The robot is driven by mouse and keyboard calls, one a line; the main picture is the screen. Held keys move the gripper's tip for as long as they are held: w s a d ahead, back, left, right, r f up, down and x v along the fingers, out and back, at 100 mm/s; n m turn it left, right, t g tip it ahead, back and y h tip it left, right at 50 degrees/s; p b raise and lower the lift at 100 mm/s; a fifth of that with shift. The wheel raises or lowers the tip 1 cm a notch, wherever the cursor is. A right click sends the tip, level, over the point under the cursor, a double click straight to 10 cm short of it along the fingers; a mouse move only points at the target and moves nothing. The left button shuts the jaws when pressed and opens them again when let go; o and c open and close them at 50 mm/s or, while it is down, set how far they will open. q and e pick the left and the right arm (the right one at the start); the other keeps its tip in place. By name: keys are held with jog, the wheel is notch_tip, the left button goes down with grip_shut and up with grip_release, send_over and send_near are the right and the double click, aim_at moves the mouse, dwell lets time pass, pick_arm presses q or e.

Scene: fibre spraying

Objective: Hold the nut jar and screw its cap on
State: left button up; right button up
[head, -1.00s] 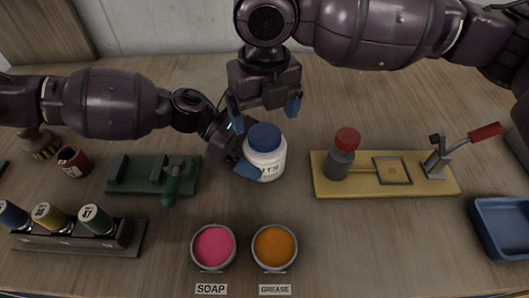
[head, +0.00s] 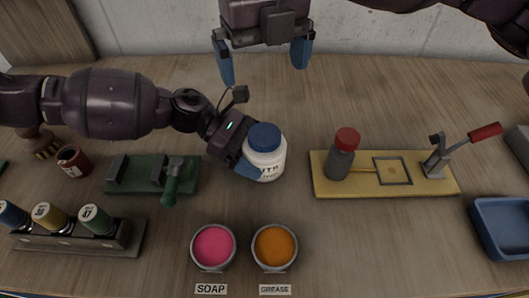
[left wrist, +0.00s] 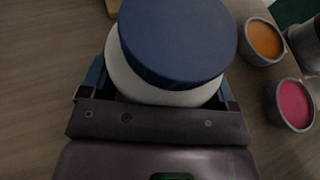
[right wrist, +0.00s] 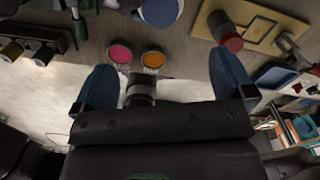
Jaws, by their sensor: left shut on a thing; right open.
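The white nut jar (head: 266,165) stands upright on the table in the middle of the head view. Its blue cap (head: 265,137) sits on top of it; I cannot tell how tightly. My left gripper (head: 250,168) is shut around the jar's body from the left, and the jar and cap fill the left wrist view (left wrist: 176,45). My right gripper (head: 265,65) is open and empty, above and behind the jar, with its blue fingers spread and pointing down. In the right wrist view, the cap (right wrist: 160,10) shows at the top edge, beyond the open fingers.
A yellow board (head: 370,185) with a red-capped bottle (head: 342,158) and a lever stands to the right. Pink soap (head: 213,246) and orange grease (head: 275,246) cups are in front. A green clamp fixture (head: 150,175) and a spool rack (head: 75,240) are left. A blue tray (head: 503,225) is far right.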

jog(key=shift+r, duration=1.25)
pick_arm(q)
jog(key=o, duration=1.6)
jog(key=v, duration=1)
jog(key=shift+w+a+r, duration=0.1)
jog(key=shift+w+a, duration=0.1)
jog(key=shift+a, duration=0.2)
pick_arm(e)
jog(key=shift+f, duration=0.1)
